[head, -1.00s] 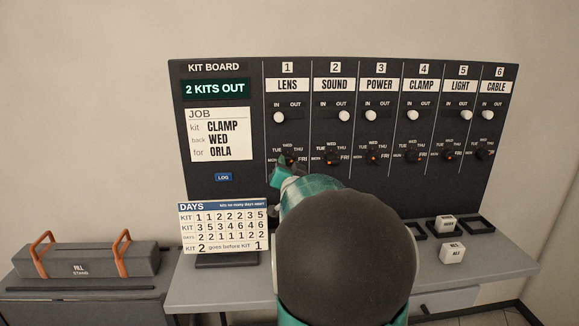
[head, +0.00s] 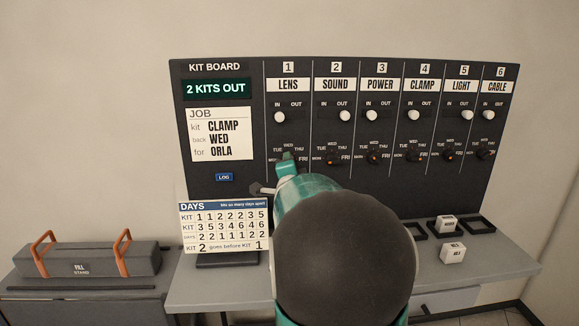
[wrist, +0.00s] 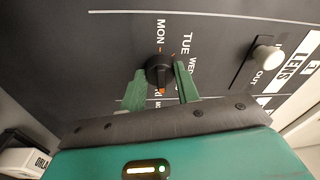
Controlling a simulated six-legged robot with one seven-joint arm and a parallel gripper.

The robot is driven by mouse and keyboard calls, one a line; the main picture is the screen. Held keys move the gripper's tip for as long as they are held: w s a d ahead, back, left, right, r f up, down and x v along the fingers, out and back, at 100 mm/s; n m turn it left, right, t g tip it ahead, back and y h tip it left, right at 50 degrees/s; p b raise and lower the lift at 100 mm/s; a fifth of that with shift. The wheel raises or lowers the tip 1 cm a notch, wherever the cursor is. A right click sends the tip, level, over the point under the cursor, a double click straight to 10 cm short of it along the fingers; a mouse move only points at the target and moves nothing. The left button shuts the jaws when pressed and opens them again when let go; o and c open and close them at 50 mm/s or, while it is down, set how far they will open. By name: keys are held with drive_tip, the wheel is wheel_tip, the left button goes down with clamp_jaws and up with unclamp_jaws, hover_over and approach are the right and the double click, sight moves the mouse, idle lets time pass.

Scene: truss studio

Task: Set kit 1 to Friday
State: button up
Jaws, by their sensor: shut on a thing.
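The kit 1 dial (wrist: 158,72) is a black knob under the LENS label (head: 288,85). My gripper (wrist: 160,88) is shut on it, with one green finger on each side. The wrist view is turned sideways, with MON above the knob and TUE and WED to its right. An orange mark on the knob's lower side is toward the partly hidden FRI end; a finger hides part of the scale, so the exact setting is hard to tell. In the head view my gripper (head: 287,165) covers most of this dial. The kit 1 slider (head: 280,117) is at IN.
The board (head: 230,180) has more dials to the right, the nearest being the SOUND dial (head: 333,157). A DAYS card (head: 223,228) stands before the board at lower left. Small white blocks (head: 453,252) and dark frames (head: 480,226) lie on the shelf at right.

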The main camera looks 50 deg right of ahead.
drive_tip(key=shift+m, duration=0.6)
drive_tip(key=o, duration=1)
drive_tip(key=shift+c, duration=0.2)
drive_tip(key=shift+a, duration=0.1)
drive_tip(key=v, duration=1.3)
drive_tip(key=shift+s+a, duration=0.25)
drive_tip(key=shift+a, duration=0.05)
